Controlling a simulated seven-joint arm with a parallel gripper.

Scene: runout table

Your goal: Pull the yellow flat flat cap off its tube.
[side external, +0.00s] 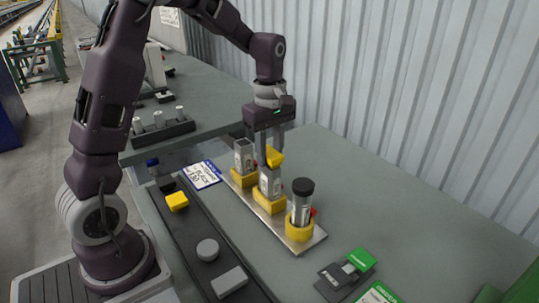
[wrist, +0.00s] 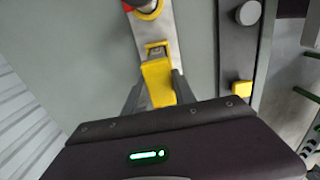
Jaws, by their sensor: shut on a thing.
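The yellow flat cap (side external: 275,157) is between the fingers of my gripper (side external: 270,151), which is shut on it. In the side view it sits just above the top of the clear square middle tube (side external: 270,184), and looks slightly tilted. I cannot tell whether cap and tube still touch. The tube stands upright in a yellow holder (side external: 268,205). In the wrist view the cap (wrist: 158,82) lies between my fingertips (wrist: 157,88) and hides part of what is below.
A second square tube (side external: 243,155) and a black-capped round tube (side external: 302,205) stand on the same metal plate (side external: 275,224). A dark strip (side external: 205,225) holds another yellow cap (side external: 177,201) and grey pieces. Green-and-black cards (side external: 345,273) lie front right. The table right of the plate is clear.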

